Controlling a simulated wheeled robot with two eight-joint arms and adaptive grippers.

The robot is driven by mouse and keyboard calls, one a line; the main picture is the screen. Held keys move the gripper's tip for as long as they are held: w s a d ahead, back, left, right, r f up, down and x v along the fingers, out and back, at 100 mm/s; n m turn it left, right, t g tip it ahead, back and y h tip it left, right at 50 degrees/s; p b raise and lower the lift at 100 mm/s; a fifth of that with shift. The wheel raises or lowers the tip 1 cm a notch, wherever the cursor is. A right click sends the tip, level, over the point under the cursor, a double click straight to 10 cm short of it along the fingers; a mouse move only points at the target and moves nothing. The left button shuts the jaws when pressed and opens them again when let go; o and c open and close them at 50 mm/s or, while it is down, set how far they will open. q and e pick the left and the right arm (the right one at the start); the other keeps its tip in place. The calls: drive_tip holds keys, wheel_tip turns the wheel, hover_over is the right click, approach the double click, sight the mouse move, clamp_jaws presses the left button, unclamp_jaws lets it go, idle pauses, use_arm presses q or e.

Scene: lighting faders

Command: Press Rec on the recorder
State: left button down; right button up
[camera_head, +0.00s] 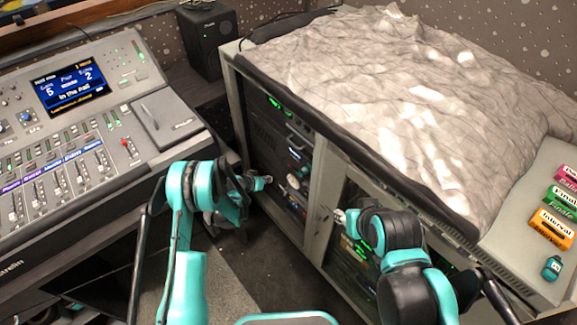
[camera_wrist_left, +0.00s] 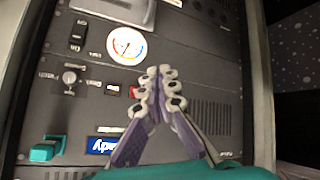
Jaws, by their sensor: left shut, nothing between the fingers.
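The recorder is a dark rack panel (camera_wrist_left: 90,115) that fills much of the left wrist view. In the head view my left gripper (camera_head: 265,181) points right at the rack. My right gripper (camera_head: 342,216) is beside the rack's right bay; its jaws are too small to judge.
A grey cloth (camera_head: 410,90) covers the rack top. A lighting desk (camera_head: 75,130) stands left; boxes (camera_head: 552,229) lie right.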

use_arm(q)
drive_tip(key=w+d, duration=0.4)
drive_tip(key=d, duration=0.2)
drive_tip(key=shift+w+d, duration=0.2)
drive_tip(key=shift+w, duration=0.1)
idle(1.3)
drive_tip(key=shift+w+d, duration=0.25)
drive_tip(key=shift+d, duration=0.1)
drive_tip(key=shift+w+d, duration=0.2)
drive_tip(key=shift+d, duration=0.05)
idle(0.5)
idle(0.4)
drive_tip(key=shift+s+a, duration=0.45)
drive_tip(key=shift+a, duration=0.15)
drive_tip(key=s+a, duration=0.1)
drive_tip(key=a, duration=0.1)
drive_tip(key=s+a, duration=0.2)
idle(0.4)
